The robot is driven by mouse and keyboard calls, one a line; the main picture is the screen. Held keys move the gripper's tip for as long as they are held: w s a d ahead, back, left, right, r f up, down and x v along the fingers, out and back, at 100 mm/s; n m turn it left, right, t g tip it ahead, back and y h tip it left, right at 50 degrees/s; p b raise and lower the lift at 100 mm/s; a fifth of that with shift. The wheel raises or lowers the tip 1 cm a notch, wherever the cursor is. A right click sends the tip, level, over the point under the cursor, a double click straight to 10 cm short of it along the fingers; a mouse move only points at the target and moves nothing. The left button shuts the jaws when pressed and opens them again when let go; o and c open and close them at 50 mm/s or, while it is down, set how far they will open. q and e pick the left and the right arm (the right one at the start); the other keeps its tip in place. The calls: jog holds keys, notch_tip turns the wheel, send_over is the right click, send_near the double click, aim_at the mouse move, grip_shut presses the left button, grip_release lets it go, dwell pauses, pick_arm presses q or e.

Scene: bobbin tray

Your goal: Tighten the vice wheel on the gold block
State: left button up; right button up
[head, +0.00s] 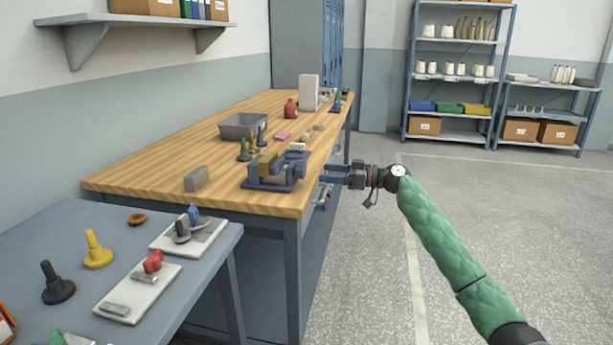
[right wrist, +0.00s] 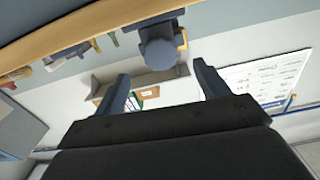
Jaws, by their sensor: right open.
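The blue-grey vice (head: 272,184) stands near the front right edge of the wooden bench. The gold block (head: 266,164) sits at its jaws; whether it is gripped tight I cannot tell. The vice's wheel end (head: 298,170) faces the bench's right edge. In the right wrist view the round dark wheel (right wrist: 160,52) lies ahead, roughly between my fingertips, with a bit of gold (right wrist: 182,38) beside it. My right gripper (head: 324,180) is open and empty, just off the bench edge, pointing at the wheel and apparently apart from it. My left gripper is out of view.
A grey block (head: 196,178) lies left of the vice. Small green (head: 244,152) and gold (head: 253,143) pieces and a grey bin (head: 240,128) stand behind it. A grey table (head: 110,222) with boards and knobs is at front left. The floor right of the bench is clear.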

aim_at(305, 170)
jog(key=shift+p+x, duration=0.45)
jog(key=shift+x, duration=3.35)
jog(key=c, duration=1)
jog(key=shift+f+m, duration=0.1)
jog(key=shift+m, duration=0.6)
jog(key=shift+o, duration=0.2)
jog(key=shift+m, duration=2.2)
